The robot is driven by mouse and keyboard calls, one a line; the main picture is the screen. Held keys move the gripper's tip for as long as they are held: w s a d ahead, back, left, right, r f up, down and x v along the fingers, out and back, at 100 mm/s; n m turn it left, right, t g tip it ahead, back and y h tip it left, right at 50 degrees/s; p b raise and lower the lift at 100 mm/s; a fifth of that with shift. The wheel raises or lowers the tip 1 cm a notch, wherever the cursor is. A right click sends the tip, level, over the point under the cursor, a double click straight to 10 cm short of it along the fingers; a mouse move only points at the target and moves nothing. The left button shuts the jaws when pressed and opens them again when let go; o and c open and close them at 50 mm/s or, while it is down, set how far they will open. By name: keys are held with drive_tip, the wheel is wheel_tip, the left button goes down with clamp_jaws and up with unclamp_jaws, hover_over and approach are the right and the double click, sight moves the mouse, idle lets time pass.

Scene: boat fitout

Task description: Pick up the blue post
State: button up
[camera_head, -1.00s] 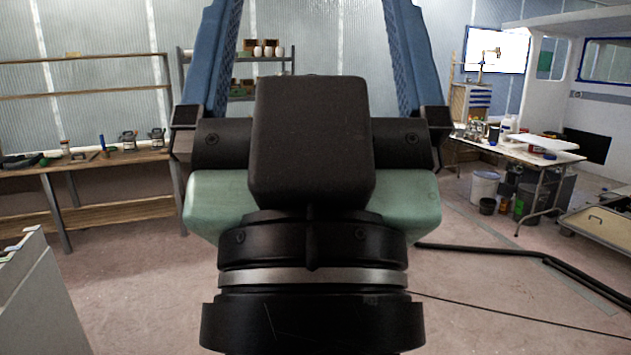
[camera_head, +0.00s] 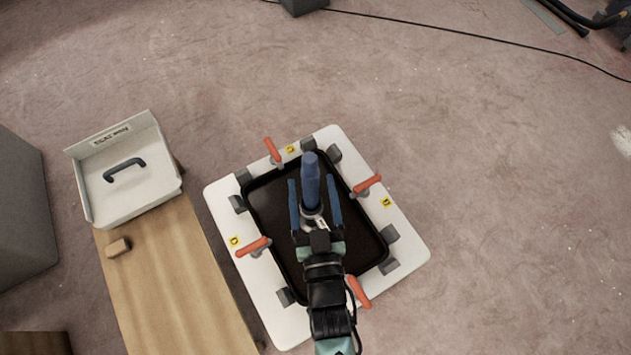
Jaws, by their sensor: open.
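The blue post (camera_head: 311,183) stands over a black panel set in a white frame (camera_head: 410,250). A grey, metallic-looking part shows at its lower end, partly hidden by my gripper. My gripper (camera_head: 314,192) is open, with one blue finger to the left of the post and one to the right. Narrow gaps show between the post and both fingers. I cannot tell how the heights of the fingertips and the post compare.
Several orange-handled clamps (camera_head: 367,185) and grey blocks line the white frame. To the left are a wooden bench (camera_head: 180,280), a small tan block (camera_head: 118,247) and a white tray (camera_head: 160,190) with a dark handle. A black cable crosses the floor at the top. Floor at right is clear.

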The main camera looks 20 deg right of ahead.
sight(309, 153)
drive_tip(key=w+d, duration=0.1)
drive_tip(key=w, duration=0.2)
drive_tip(key=w+f+b, duration=0.1)
drive_tip(key=w, duration=0.3)
drive_tip(key=w+d+f, duration=0.1)
drive_tip(key=w, duration=0.2)
drive_tip(key=shift+w+d+f, duration=0.2)
drive_tip(key=shift+w+d, duration=0.1)
drive_tip(key=shift+w, duration=0.1)
clamp_jaws()
idle(1.2)
drive_tip(key=shift+r, duration=0.15)
